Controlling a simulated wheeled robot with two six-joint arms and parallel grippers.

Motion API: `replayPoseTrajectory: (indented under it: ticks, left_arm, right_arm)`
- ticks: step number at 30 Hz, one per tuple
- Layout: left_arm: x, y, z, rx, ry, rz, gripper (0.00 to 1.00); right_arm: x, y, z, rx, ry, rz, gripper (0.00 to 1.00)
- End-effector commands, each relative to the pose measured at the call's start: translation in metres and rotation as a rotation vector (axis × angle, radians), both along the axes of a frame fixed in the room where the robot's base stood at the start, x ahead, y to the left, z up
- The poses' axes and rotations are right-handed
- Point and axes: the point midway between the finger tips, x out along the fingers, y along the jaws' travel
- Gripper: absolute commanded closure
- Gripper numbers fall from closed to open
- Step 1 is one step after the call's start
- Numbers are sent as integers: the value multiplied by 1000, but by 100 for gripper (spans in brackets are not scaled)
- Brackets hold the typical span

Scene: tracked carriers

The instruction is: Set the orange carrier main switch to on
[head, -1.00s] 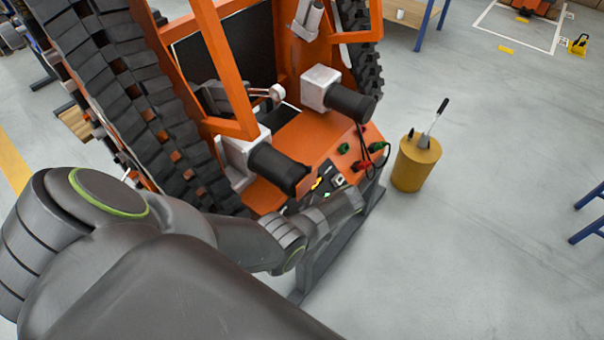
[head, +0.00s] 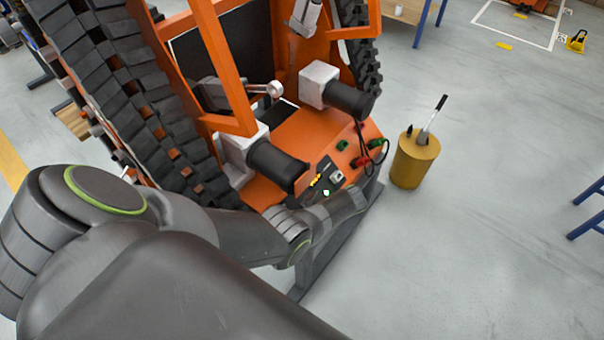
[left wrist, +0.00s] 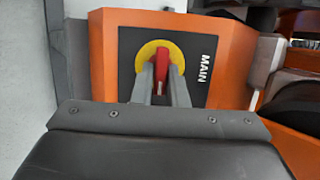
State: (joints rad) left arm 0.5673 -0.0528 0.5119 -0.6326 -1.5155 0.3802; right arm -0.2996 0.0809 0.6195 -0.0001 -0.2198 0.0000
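The orange carrier (head: 312,135) stands in front of me with a sloped control panel at its near end. In the left wrist view, the main switch is a red handle (left wrist: 161,66) on a yellow disc (left wrist: 145,58), on a black plate marked MAIN (left wrist: 205,68). The red handle points up and down in that picture. My left gripper (left wrist: 161,76) has one finger on each side of the handle, and the tips appear to press on it. In the head view, my left arm (head: 270,232) covers the panel's lower edge. My right gripper is not seen.
Two black cylinders (head: 278,165) (head: 350,100) and cables with red and green plugs (head: 362,160) sit around the panel.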

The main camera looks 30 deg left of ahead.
Motion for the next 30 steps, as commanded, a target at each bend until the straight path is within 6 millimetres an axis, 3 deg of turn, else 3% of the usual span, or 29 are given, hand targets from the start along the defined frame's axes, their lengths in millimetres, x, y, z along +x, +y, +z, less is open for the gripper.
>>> replayPoseTrajectory:
  ticks: [1,4,16,30]
  left_arm:
    - [0,0,0,0,-1,0,80]
    - [0,0,0,0,-1,1,67]
    - [3,-6,7,-1,-2,0,67]
    - [29,-73,84,-2,-3,-1,67]
  right_arm:
    - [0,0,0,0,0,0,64]
    - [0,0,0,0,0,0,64]
    - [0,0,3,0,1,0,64]
    - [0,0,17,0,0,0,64]
